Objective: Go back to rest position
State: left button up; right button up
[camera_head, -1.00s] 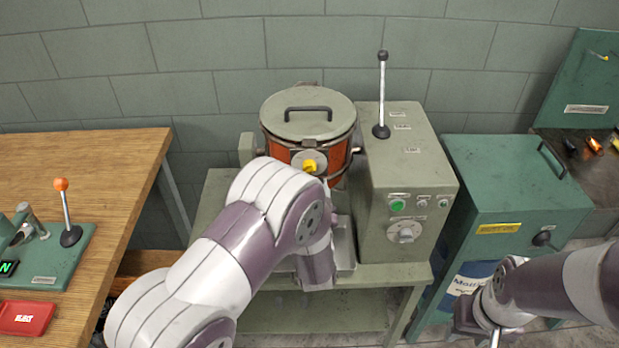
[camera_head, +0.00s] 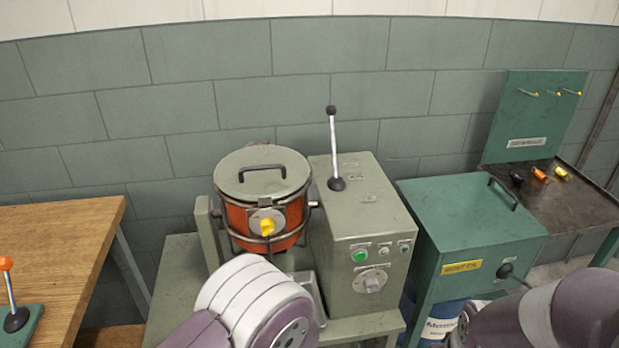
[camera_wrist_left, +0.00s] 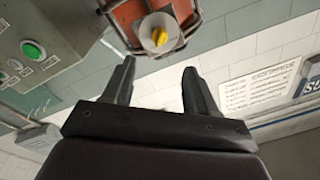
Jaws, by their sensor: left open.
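In the left wrist view my left gripper (camera_wrist_left: 160,88) is open, with nothing between its two fingers. The round yellow-knobbed hub (camera_wrist_left: 159,36) of the orange drum is ahead of the fingers and apart from them. The orange drum (camera_head: 278,232) has a closed grey lid (camera_head: 262,172). The control box (camera_head: 362,225) beside it has an upright lever (camera_head: 333,150). My right arm shows at the lower right; its gripper is not in view.
A wooden table (camera_head: 60,245) with an orange-topped lever (camera_head: 10,290) is at the left. A green cabinet (camera_head: 475,215) stands right of the coiler. A dark bench (camera_head: 575,205) with small coloured tools is at the far right.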

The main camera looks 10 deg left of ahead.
pick_arm(q)
jog(key=s+d+f+g+h+p, duration=0.1)
jog(key=s+d+f+g+h, duration=0.2)
jog(key=f+g, duration=0.25)
jog(key=s+d+f+g+h, duration=0.2)
jog(key=d+f+g+h, duration=0.1)
jog(key=f+g, duration=0.25)
jog(key=s+a+r+n+g+p, duration=0.1)
jog(key=s+a+r+g+p, duration=0.4)
jog(key=s+a+r+g, duration=0.45)
jog(key=a+r+t, duration=0.1)
jog(key=r+n+t, duration=0.1)
jog(key=a+r+n+t, duration=0.1)
jog(key=r+t, duration=0.1)
jog(key=shift+w+a+p, duration=0.3)
